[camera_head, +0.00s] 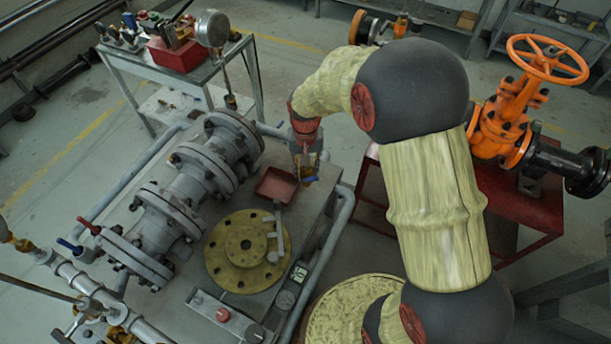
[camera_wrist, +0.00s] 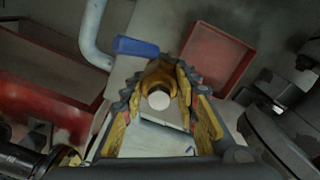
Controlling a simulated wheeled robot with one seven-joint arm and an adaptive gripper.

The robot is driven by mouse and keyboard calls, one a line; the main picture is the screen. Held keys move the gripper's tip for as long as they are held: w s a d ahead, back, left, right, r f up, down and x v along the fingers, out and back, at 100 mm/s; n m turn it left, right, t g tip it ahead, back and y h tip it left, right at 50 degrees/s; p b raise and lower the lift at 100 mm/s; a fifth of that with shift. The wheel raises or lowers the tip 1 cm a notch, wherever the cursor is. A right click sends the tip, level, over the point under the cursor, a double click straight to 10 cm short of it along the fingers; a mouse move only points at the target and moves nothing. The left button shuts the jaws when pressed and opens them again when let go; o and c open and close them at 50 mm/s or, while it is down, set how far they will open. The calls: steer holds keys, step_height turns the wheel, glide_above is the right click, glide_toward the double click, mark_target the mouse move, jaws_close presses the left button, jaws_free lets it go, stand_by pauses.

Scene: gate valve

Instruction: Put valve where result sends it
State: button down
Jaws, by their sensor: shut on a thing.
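My gripper (camera_head: 307,166) reaches down over the right side of the grey bench (camera_head: 318,200). It is shut on a small brass valve (camera_wrist: 158,74) with a blue lever (camera_wrist: 135,46). In the wrist view the valve sits between the yellow finger pads, its round pale opening facing the camera. In the head view the fingers mostly hide the valve, and only the blue lever (camera_head: 311,180) shows clearly. A shallow red tray (camera_head: 277,185) lies just left of the gripper, and it also shows in the wrist view (camera_wrist: 215,58). The tray looks empty.
A grey flanged pipe assembly (camera_head: 178,200) stands left of the tray. A yellow flange disc (camera_head: 230,262) and a panel with a red button (camera_head: 222,315) are nearer. An orange gate valve (camera_head: 505,115) stands on a red stand (camera_head: 535,215) at right. A pressure gauge (camera_head: 212,28) stands behind.

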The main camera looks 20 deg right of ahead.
mark_target(305, 175)
steer(key=shift+w+f+b, duration=0.15)
steer(key=shift+f+b, duration=0.2)
steer(key=shift+f, duration=0.55)
steer(key=shift+w+f+b, duration=0.1)
steer(key=shift+f+b, duration=0.2)
steer(key=shift+f, duration=0.6)
steer(key=shift+f, duration=0.2)
steer(key=c, duration=1.5)
jaws_free()
steer(key=shift+o, duration=0.6)
